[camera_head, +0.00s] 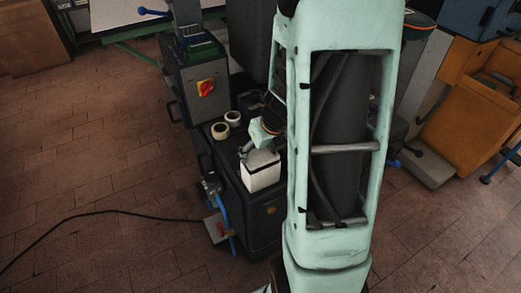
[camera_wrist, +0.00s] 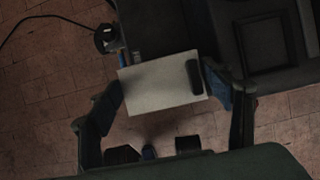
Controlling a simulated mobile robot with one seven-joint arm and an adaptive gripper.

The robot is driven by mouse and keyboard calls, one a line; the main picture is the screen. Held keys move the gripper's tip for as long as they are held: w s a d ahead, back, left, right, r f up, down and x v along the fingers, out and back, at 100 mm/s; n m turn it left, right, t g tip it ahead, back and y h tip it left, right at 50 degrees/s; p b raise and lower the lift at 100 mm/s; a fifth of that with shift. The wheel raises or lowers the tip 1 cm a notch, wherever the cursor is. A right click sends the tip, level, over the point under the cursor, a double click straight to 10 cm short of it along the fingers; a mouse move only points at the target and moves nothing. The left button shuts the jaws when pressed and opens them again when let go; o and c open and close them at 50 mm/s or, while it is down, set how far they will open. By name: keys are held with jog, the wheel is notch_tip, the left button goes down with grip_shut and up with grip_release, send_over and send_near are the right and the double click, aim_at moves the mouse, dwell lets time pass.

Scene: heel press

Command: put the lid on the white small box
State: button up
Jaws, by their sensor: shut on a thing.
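The white small box (camera_head: 261,178) stands upright on the dark top of the machine in the head view. A pale lid (camera_wrist: 155,87) with a dark handle-like piece (camera_wrist: 193,77) near its right end fills the middle of the wrist view. My gripper (camera_wrist: 165,90) is shut on the lid, with one blue-padded finger at its left edge and one at its right edge. In the head view my gripper (camera_head: 261,150) is right over the box, with the lid at the box's top. I cannot tell whether the lid is seated. The box is hidden beneath the lid in the wrist view.
Two tape-like rolls (camera_head: 226,124) stand on the machine top, left of and behind the box. A grey control housing with a red switch (camera_head: 206,87) rises behind them. A blue-handled part (camera_head: 221,214) juts from the machine's front left. A black cable (camera_head: 110,212) crosses the tiled floor.

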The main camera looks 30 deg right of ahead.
jog(key=shift+f, duration=0.1)
jog(key=shift+f, duration=0.15)
jog(key=shift+f+b, duration=0.15)
jog(key=shift+b, duration=0.15)
jog(key=shift+f+b, duration=0.3)
jog(key=shift+f, duration=0.05)
jog(key=shift+f, duration=0.45)
dwell(1.8)
jog(key=o, duration=1.1)
jog(key=shift+o, duration=0.2)
jog(key=shift+r, duration=0.1)
